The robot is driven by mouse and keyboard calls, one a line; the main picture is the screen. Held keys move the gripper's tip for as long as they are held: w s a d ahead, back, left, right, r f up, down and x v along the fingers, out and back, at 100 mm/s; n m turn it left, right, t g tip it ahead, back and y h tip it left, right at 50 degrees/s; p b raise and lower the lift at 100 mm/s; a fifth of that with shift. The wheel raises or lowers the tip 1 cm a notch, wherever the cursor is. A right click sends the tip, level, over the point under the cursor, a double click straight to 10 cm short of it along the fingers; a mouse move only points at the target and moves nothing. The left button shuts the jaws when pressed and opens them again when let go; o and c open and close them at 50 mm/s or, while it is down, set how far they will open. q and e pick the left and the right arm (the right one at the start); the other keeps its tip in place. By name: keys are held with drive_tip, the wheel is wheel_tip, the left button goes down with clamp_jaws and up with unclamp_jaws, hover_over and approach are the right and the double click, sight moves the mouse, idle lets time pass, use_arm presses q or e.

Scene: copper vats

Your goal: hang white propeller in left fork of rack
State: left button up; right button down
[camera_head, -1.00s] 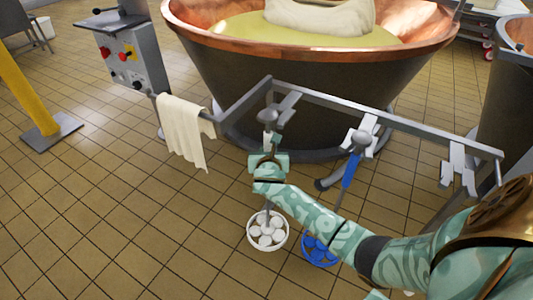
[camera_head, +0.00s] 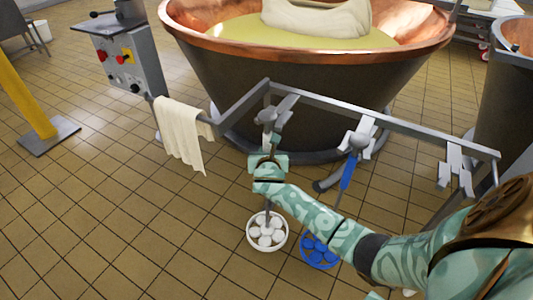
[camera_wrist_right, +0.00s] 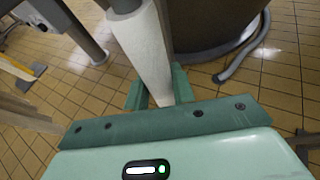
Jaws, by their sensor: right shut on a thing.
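The white propeller hangs upright, its ring-shaped white head (camera_head: 267,246) low near the floor and its grey knob at the left fork (camera_head: 287,102) of the rack (camera_head: 330,108). I cannot tell whether the knob rests on the fork prongs or is just held there. My right gripper (camera_head: 267,160) is shut on the propeller's white handle, just below the knob. In the right wrist view, the handle (camera_wrist_right: 143,48) stands between the green fingers (camera_wrist_right: 158,88). My right forearm crosses in front of the floor. My left gripper is not in view.
A blue propeller (camera_head: 347,173) hangs in the middle fork, with my right arm partly in front of it. The right fork (camera_head: 456,168) is empty. A cream cloth (camera_head: 182,135) drapes over the rack's left end. A copper vat (camera_head: 310,85) stands close behind the rack.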

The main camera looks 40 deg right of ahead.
drive_tip(key=shift+w+d+r, duration=0.1)
drive_tip(key=shift+w+d, duration=0.1)
drive_tip(key=shift+d, duration=0.25)
drive_tip(key=shift+w+d+r, duration=0.1)
drive_tip(key=shift+w+d, duration=0.1)
drive_tip(key=shift+d, duration=0.35)
